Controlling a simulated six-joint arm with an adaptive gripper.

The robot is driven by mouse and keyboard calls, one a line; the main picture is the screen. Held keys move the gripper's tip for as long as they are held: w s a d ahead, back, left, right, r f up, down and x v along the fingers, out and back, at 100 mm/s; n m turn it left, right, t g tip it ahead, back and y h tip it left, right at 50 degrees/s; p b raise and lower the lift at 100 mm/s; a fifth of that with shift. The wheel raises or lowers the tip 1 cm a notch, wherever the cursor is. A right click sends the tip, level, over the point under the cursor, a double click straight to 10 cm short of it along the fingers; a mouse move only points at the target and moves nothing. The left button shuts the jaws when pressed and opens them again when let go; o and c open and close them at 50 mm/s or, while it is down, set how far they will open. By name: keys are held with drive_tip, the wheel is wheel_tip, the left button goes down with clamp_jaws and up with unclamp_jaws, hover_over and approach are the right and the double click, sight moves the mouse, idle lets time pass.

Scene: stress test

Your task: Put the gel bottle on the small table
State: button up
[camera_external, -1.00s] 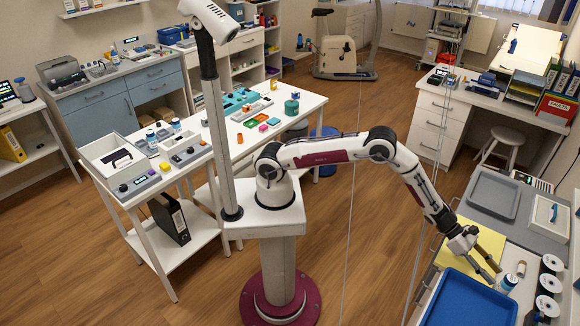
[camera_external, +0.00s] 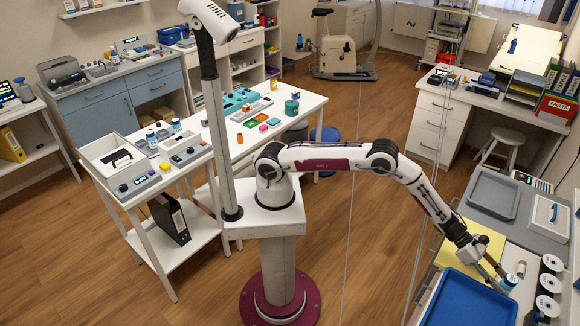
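Which surface is the small table is not clear.
A blue tray (camera_external: 468,300) lies just left of the bottle. A yellow sheet (camera_external: 452,258) lies under the forearm. A grey tray (camera_external: 494,194) is farther back.

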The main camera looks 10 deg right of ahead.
drive_tip(key=shift+s+d+f, duration=0.15)
drive_tip(key=shift+s+d, duration=0.1)
drive_tip(key=shift+s, duration=0.05)
idle(0.5)
drive_tip(key=c, duration=0.9)
wheel_tip(320, 180, up, 28)
idle(0.6)
idle(1.0)
